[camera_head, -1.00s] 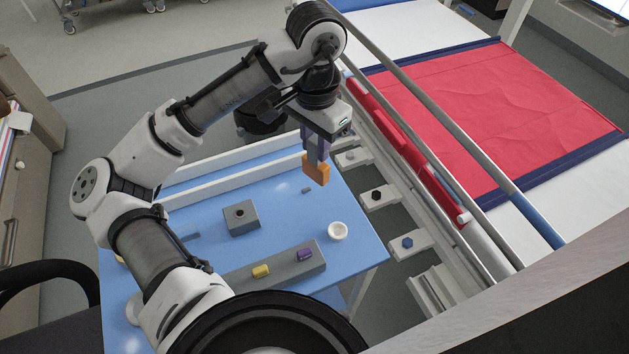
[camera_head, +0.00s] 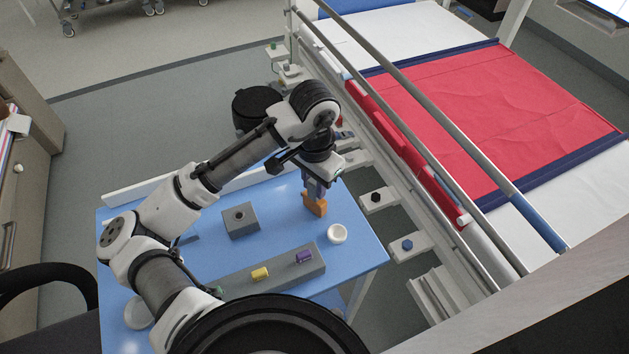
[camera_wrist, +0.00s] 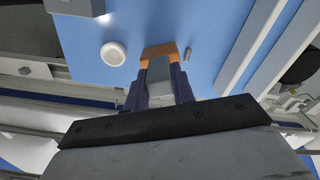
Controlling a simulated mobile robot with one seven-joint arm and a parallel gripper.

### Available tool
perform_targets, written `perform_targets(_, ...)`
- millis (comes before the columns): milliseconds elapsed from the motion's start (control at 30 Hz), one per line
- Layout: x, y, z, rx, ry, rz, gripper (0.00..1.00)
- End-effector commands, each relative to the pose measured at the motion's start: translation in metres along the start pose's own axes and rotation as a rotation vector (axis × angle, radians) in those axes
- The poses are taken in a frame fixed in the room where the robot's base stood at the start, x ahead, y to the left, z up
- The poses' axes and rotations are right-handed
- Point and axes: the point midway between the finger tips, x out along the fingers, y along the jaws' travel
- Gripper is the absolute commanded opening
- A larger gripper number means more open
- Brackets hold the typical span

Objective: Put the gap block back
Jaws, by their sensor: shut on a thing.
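My gripper (camera_head: 316,190) is shut on an orange block (camera_head: 314,206), which I take to be the gap block. It is low over the right part of the blue table (camera_head: 355,255), just behind the white round cup. I cannot tell whether the block touches the table. In the wrist view the orange block (camera_wrist: 160,50) shows at the tips of the fingers (camera_wrist: 160,82), with a grey area between them that I cannot make out.
A white cup (camera_head: 337,234) stands close in front of the block. A grey block with a hole (camera_head: 240,220) is to the left. A long grey block (camera_head: 225,280) bears yellow (camera_head: 260,273) and purple (camera_head: 304,256) pieces. The bed rail (camera_head: 400,120) runs on the right.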

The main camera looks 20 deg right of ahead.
Motion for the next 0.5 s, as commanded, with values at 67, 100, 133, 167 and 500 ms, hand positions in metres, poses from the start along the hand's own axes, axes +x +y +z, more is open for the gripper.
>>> perform_targets(67,0.0016,0.0,0.0,0.0,0.0,0.0,0.0)
perform_targets(100,0.0031,0.0001,-0.0001,0.0,0.0,0.0,0.0)
perform_targets(133,0.0042,0.0,-0.0001,0.0,0.0,0.0,0.0)
perform_targets(167,0.0041,0.0,-0.0001,0.0,0.0,0.0,0.26)
perform_targets(500,0.0031,-0.0002,0.0,0.0,0.0,0.0,0.47)
